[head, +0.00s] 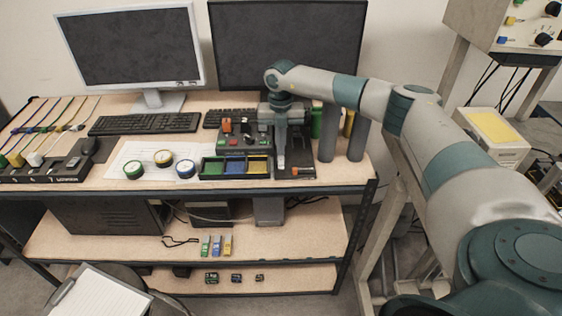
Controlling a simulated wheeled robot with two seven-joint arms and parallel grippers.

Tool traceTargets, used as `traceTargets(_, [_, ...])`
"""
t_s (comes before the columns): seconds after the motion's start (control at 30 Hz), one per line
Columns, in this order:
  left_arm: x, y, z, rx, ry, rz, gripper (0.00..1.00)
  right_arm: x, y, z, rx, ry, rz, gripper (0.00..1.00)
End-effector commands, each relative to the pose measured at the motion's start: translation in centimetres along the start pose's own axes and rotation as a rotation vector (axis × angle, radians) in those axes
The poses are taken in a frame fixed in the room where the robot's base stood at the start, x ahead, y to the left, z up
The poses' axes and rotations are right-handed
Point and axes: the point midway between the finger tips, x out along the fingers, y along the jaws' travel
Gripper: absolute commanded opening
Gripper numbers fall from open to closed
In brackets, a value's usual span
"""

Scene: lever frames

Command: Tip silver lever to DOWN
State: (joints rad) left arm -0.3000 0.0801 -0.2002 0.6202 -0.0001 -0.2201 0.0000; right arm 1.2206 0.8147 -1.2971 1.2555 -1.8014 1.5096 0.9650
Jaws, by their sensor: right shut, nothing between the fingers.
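A dark lever and switch panel (238,141) stands at the back of the tabletop, in front of the right monitor. An orange lever handle (226,125) sticks up at its left. I cannot make out the silver lever for certain; my right gripper and wrist cover the panel's right side. My right gripper (281,166) points down, shut and empty, at the panel's right edge, above or beside a small black unit (300,170). I cannot tell whether it touches anything. My left gripper is not in view.
A three-part tray with green, blue and yellow sections (236,167) lies in front of the panel. Several tape rolls (163,158) lie to its left. Grey cylinders (358,138) stand right of the gripper. Two keyboards (145,123) lie behind. The table's front edge (200,186) is close.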

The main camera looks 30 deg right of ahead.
Motion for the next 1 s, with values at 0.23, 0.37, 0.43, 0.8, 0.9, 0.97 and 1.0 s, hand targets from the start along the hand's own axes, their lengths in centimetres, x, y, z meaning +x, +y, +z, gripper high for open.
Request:
traceTargets(0.23, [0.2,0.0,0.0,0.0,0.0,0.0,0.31,0.4,0.0,-0.1,0.0,0.001,-0.001,0.0])
traceTargets(0.37, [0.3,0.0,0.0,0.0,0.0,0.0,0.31,0.6,0.0,-0.1,0.0,0.001,-0.001,0.0])
traceTargets(0.43, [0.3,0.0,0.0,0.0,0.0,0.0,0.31,0.6,0.0,-0.1,0.0,0.001,-0.001,0.0])
traceTargets(0.8, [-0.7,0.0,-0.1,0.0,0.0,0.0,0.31,-1.0,0.0,0.0,0.0,0.001,-0.001,0.0])
traceTargets(0.9, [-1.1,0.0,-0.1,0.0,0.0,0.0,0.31,-1.7,0.0,0.0,0.0,0.0,0.0,0.0])
traceTargets(0.97, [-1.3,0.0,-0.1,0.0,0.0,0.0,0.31,-2.1,0.0,0.0,0.0,0.0,0.0,0.0])
traceTargets(1.0, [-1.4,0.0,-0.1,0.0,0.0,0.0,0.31,-2.4,0.0,0.0,0.0,0.0,0.0,0.0])
